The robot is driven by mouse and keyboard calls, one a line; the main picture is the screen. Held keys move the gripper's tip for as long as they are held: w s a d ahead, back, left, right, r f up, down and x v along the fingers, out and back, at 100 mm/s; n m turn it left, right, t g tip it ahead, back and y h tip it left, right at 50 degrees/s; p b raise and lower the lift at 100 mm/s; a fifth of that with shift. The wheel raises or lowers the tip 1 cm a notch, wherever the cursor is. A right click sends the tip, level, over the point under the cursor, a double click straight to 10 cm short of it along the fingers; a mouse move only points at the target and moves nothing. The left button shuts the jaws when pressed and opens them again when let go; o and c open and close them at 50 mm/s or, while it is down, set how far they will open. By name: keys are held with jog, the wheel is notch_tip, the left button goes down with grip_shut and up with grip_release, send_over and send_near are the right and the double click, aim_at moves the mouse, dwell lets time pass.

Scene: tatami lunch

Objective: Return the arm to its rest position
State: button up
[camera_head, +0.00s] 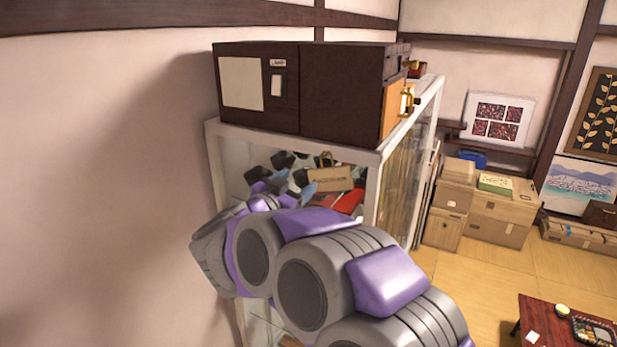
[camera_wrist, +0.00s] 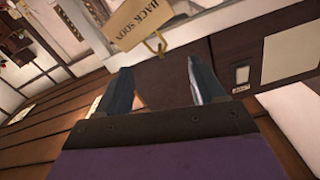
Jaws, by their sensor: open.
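My arm (camera_head: 370,275), grey and purple, reaches forward from the lower right in the head view, toward the front of a white-framed cabinet. My gripper (camera_wrist: 159,64) shows in the wrist view with its two blue-grey fingers apart and nothing seen between them. In the head view its fingers (camera_head: 291,178) are small and partly behind my arm. A tan "BACK SOON" sign (camera_wrist: 138,22) with a yellow loop lies just beyond the fingertips in the wrist view. A tan sign (camera_head: 338,182) also shows beside the gripper in the head view.
The white-framed cabinet (camera_head: 212,136) carries a dark wooden box (camera_head: 345,92). A plain wall (camera_head: 100,180) stands close on the left. Cardboard boxes (camera_head: 502,213) are stacked behind, and a low red table (camera_head: 537,318) is at lower right. Open floor (camera_head: 480,285) lies between.

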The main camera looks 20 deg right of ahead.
jog(key=v, duration=0.5)
jog(key=w+a+f+n+t+y+b, duration=0.3)
jog(key=a+f+n+t+y+b, duration=0.2)
jog(key=a+n+y+b, duration=0.45)
jog(key=s+a+f+n+g+y+b, duration=0.35)
jog(key=s+a+f+y, duration=0.5)
jog(key=f, duration=0.35)
jog(key=s+d+f+n+g+h+b, duration=0.1)
jog(key=s+d+f+g+b, duration=0.3)
jog(key=s+f, duration=0.75)
jog(key=s+d+f+g+h+b, duration=0.1)
jog(key=s+f+g+b, duration=0.4)
jog(key=s+f, duration=0.6)
jog(key=s+d+f+g+h+b, duration=0.1)
jog(key=s+d+f+g, duration=0.1)
jog(key=s, duration=0.4)
jog(key=s+d+f+m+g+b, duration=0.1)
jog(key=s+d+f+g, duration=0.1)
jog(key=s, duration=0.5)
jog(key=d+g, duration=0.1)
jog(key=d, duration=0.1)
jog(key=shift+d+h, duration=0.4)
